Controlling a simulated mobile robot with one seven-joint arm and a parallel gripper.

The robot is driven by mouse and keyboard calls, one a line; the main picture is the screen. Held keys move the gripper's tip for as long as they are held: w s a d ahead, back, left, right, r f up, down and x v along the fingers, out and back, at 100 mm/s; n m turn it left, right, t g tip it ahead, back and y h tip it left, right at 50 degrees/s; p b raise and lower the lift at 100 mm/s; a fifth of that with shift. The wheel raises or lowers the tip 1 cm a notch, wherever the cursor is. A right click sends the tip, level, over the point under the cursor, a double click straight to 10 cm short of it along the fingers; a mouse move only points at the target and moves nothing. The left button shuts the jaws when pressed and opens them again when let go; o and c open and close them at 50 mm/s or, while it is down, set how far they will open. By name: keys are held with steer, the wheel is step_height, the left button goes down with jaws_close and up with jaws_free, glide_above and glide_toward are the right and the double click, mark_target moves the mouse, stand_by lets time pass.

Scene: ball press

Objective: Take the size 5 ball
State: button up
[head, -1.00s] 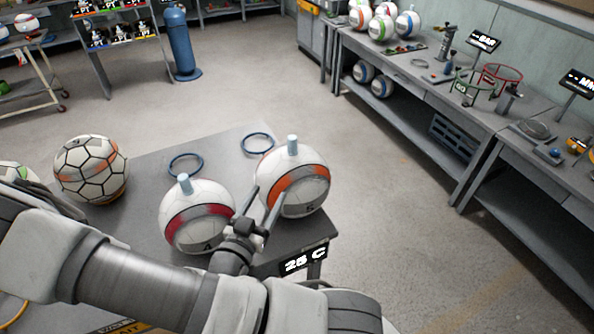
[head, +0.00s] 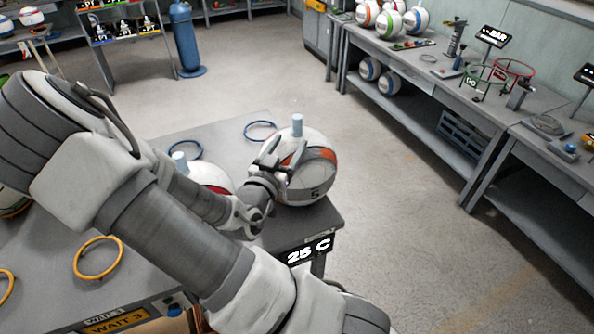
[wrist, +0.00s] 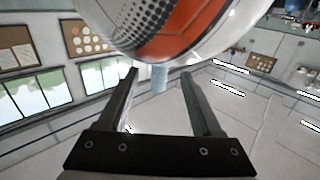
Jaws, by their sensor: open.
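The size 5 ball (head: 318,172), white with orange and grey bands and a "5", rests at the right end of the grey table (head: 225,128). A pale blue peg (head: 297,125) stands up from its top. My gripper (head: 282,152) is open at the upper left of this ball, close to the peg. In the wrist view the ball (wrist: 185,28) fills the top, and the peg (wrist: 159,80) shows between the two open fingertips (wrist: 160,75). Whether a finger touches it I cannot tell.
A second ball (head: 206,174) with a red band and its own peg (head: 180,160) sits just left, partly hidden by my arm. Blue rings (head: 261,130) lie behind, yellow rings (head: 98,258) in front left. A "25 C" sign (head: 309,250) hangs at the table corner.

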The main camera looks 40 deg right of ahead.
mark_target(295, 135)
steer(key=shift+w+d+r, duration=0.1)
steer(key=shift+w+d, duration=0.2)
steer(key=shift+d, duration=0.2)
steer(key=p+x, duration=0.1)
steer(key=x, duration=0.4)
jaws_close()
stand_by(1.0)
